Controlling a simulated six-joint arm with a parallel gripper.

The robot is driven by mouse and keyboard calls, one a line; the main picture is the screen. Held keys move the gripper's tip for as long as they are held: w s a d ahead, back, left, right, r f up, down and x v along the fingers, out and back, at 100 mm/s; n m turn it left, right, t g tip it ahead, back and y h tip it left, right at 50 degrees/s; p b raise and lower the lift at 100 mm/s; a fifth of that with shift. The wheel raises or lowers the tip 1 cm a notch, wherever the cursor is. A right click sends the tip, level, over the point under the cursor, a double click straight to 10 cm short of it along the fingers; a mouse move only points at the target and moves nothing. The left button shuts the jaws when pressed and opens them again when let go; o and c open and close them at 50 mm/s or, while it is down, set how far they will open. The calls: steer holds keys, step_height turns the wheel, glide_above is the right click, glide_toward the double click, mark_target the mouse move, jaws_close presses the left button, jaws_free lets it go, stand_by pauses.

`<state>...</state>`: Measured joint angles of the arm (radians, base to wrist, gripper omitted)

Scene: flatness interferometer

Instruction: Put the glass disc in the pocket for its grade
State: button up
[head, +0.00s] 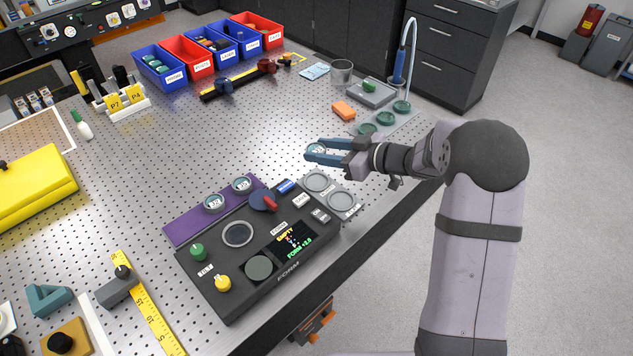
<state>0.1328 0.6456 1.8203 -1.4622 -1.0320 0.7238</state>
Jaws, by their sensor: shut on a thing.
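My gripper (322,152), with blue fingers, is over the table right of centre. It is shut on a small pale glass disc (316,148) with a dark mark on it. The disc is held above the perforated table top. A grey plate with two round pockets (317,182) (341,200) lies below it, beside the dark interferometer (215,275). The pockets look empty, and their labels are too small to read. The interferometer's screen (296,242) reads "EMPTY" and "FORM" with a number. Its round stage (238,234) looks bare.
Two marked discs (214,203) (242,185) sit on a purple strip (185,230). A pale tray (399,121) with several green round seats is behind my gripper. An orange block (343,111) and a glass beaker (341,72) stand nearby. Labelled bins (210,50) line the back.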

mark_target(322, 185)
steer(key=shift+d+f+p, duration=0.1)
steer(key=shift+f+p, duration=0.9)
steer(key=shift+f, duration=4.05)
steer(key=shift+f, duration=0.1)
